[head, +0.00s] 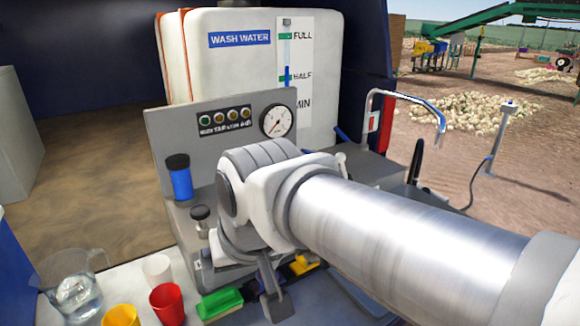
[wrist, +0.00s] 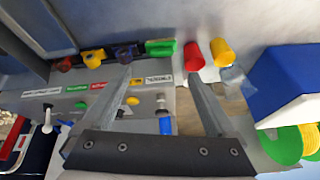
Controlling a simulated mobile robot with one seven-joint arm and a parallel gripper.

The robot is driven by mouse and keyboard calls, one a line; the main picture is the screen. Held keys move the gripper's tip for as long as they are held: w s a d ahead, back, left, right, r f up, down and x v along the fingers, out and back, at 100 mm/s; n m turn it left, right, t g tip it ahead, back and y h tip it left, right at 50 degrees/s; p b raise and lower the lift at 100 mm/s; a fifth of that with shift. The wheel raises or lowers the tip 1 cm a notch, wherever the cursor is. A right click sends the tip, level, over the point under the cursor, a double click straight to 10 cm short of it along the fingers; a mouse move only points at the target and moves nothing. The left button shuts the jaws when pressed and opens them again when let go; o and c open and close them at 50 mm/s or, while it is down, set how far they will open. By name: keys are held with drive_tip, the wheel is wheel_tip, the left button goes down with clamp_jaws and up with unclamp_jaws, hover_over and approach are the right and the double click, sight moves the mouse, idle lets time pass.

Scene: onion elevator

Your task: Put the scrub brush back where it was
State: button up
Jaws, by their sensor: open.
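A green block with a pale underside (head: 220,303), which looks like the scrub brush, lies on the light ledge at the front of the head view. It also shows in the wrist view (wrist: 160,47), beyond and between my fingertips. I cannot tell its bristles clearly. My gripper (head: 272,290) points down just right of the green block in the head view. In the wrist view my gripper (wrist: 160,75) has its fingers spread, with nothing held between them. A dark blue item (wrist: 128,51) sits beside the green block, partly hidden by my gripper in the head view.
A red cup (head: 167,304), a yellow cup (head: 121,316), a white cup (head: 157,269) and a clear jug (head: 75,290) stand left of the green block. A yellow-and-black item (head: 303,265) lies to the right. A grey panel with a gauge (head: 277,121) rises behind.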

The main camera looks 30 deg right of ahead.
drive_tip(key=shift+s+n+t, duration=0.3)
drive_tip(key=shift+s+n, duration=0.9)
drive_tip(key=shift+s, duration=0.15)
drive_tip(key=shift+r, duration=0.1)
